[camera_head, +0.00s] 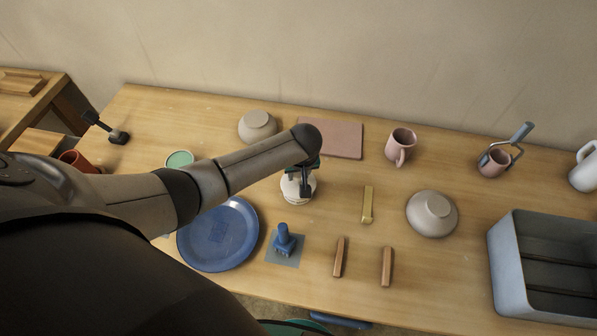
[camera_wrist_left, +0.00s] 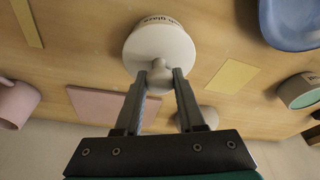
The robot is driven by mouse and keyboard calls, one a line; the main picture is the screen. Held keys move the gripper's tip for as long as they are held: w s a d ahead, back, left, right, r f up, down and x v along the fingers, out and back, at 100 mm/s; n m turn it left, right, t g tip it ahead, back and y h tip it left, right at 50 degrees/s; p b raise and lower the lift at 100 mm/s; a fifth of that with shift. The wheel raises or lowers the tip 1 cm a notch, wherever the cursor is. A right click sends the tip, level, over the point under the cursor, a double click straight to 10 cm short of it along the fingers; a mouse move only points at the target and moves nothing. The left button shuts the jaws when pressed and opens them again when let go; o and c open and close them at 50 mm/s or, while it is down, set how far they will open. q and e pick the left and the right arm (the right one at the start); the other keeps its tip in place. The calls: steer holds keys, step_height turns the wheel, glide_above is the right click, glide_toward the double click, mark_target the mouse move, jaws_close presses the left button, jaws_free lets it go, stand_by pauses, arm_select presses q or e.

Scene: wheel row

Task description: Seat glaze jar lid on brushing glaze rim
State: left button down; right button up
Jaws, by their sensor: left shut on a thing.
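My left gripper (camera_head: 304,188) reaches down over the white glaze jar (camera_head: 297,190) in the middle of the table. In the left wrist view the gripper (camera_wrist_left: 160,78) is shut on the knob of the pale round lid (camera_wrist_left: 165,48). The lid lies over the mouth of the jar, whose dark lettering (camera_wrist_left: 158,20) shows just beyond the lid's edge. I cannot tell whether the lid touches the rim or hovers slightly above it. My forearm and the gripper hide part of the lid in the head view. My right gripper is not in view.
A blue plate (camera_head: 195,250) and a blue stamp-like tool (camera_head: 284,240) stand nearer me. A pink slab (camera_head: 340,139), an upturned bowl (camera_head: 257,124) and a pink mug (camera_head: 401,143) are behind. A grey bin (camera_head: 506,262) stands at right. A green-topped jar (camera_head: 179,158) is left.

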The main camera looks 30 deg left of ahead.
arm_select(q)
steer(key=shift+p, duration=0.3)
stand_by(0.4)
stand_by(0.3)
steer(key=c, duration=0.7)
jaws_free()
steer(key=shift+p+v, duration=1.6)
steer(key=shift+p, duration=0.55)
steer(key=shift+r, duration=0.1)
steer(key=shift+o, duration=0.4)
steer(key=o, duration=0.5)
